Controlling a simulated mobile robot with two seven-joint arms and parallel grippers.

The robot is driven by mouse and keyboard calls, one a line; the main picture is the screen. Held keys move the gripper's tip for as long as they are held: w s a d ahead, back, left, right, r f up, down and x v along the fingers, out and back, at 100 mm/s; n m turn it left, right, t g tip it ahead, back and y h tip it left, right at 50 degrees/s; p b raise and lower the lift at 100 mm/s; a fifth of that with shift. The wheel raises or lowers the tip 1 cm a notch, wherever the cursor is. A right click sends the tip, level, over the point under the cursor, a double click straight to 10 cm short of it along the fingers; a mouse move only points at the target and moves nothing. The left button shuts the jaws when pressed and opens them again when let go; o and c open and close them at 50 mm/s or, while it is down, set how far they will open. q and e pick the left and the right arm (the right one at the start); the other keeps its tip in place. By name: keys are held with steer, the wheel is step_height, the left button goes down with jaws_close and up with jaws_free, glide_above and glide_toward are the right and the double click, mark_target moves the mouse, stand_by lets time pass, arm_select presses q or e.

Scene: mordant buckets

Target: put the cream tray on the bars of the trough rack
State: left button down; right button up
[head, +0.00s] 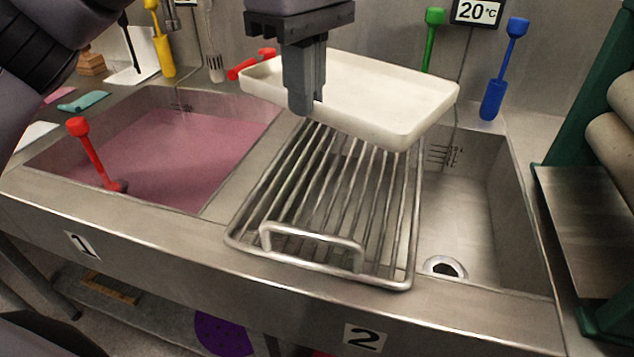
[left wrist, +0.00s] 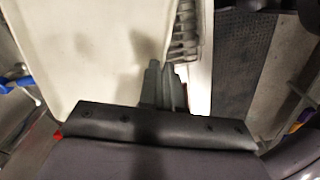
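The cream tray (head: 365,97) is a shallow rectangle with a raised rim, held over the far end of the trough rack. My left gripper (head: 304,108) comes down on the tray's left rim with its fingers close together around the wall. In the left wrist view, the tray (left wrist: 85,55) fills the left side and its edge runs between the fingers (left wrist: 164,85). The trough rack (head: 325,205) is a metal grid of bars lying across trough 2, with a raised handle at its front. The tray hides the rack's far end; I cannot tell whether they touch. My right gripper is not in view.
A trough of pink liquid (head: 175,155), with a red-handled tool (head: 93,150) in it, lies left. The empty basin (head: 470,215) with a drain is right of the rack. Blue (head: 505,68) and green (head: 431,40) tools stand behind. Green machinery with rollers is far right.

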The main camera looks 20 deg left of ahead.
arm_select(q)
glide_above(308, 209)
step_height(308, 209, down, 8)
steer(key=shift+f+b, duration=0.2)
steer(key=shift+b, duration=0.15)
steer(key=shift+f, duration=2.65)
steer(key=shift+f+b, duration=0.15)
steer(key=shift+b, duration=0.15)
steer(key=c, duration=1.3)
jaws_free()
steer(key=shift+c, duration=0.2)
